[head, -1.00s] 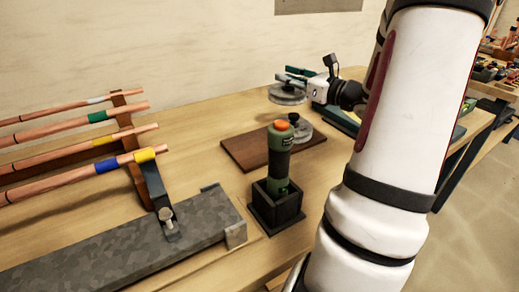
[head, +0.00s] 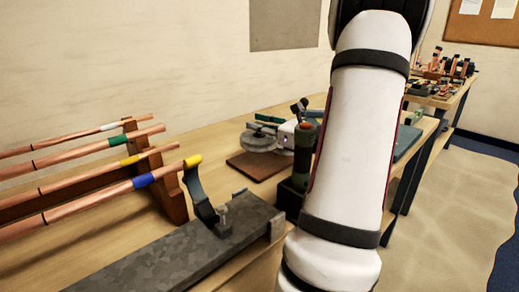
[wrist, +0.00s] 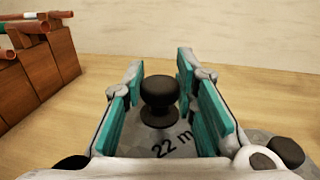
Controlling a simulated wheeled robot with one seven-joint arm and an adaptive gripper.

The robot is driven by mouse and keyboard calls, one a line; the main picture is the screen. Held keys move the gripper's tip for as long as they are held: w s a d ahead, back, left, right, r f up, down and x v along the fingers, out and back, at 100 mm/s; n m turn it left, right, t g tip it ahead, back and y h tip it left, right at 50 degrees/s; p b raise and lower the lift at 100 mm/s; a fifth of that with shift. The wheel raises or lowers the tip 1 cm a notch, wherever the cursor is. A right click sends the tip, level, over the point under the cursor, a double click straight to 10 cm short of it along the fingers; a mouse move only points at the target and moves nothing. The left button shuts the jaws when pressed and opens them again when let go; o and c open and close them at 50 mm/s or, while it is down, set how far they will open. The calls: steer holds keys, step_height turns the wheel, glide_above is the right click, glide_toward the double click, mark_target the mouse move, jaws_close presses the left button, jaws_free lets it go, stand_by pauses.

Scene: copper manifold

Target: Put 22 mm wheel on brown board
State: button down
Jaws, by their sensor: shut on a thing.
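The 22 mm wheel is a grey disc (head: 259,142) with a black knob (wrist: 160,92) and "22 m" lettering showing in the wrist view. My gripper (wrist: 160,85), with teal finger pads, is shut on this wheel, with the knob between the fingers. In the head view my gripper (head: 280,126) is partly hidden behind the green tool and my arm. The brown board (head: 250,166) lies flat on the bench, below the wheel in the picture. I cannot tell whether the wheel touches the board.
A green tool (head: 304,145) stands in a black holder (head: 290,197) in front of the board. A grey metal block (head: 180,250) and a rack of copper pipes (head: 90,180) are at left. A dark round knob (wrist: 286,151) shows at lower right in the wrist view.

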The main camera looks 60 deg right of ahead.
steer(key=shift+f+b, duration=0.6)
steer(key=shift+f, duration=2.15)
steer(key=shift+f, duration=0.1)
steer(key=c, duration=1.3)
jaws_free()
steer(key=shift+s, duration=0.2)
steer(key=s, duration=0.4)
steer(key=s+p, duration=0.1)
steer(key=s, duration=0.6)
steer(key=shift+s+a, duration=0.25)
steer(key=shift+s, duration=0.1)
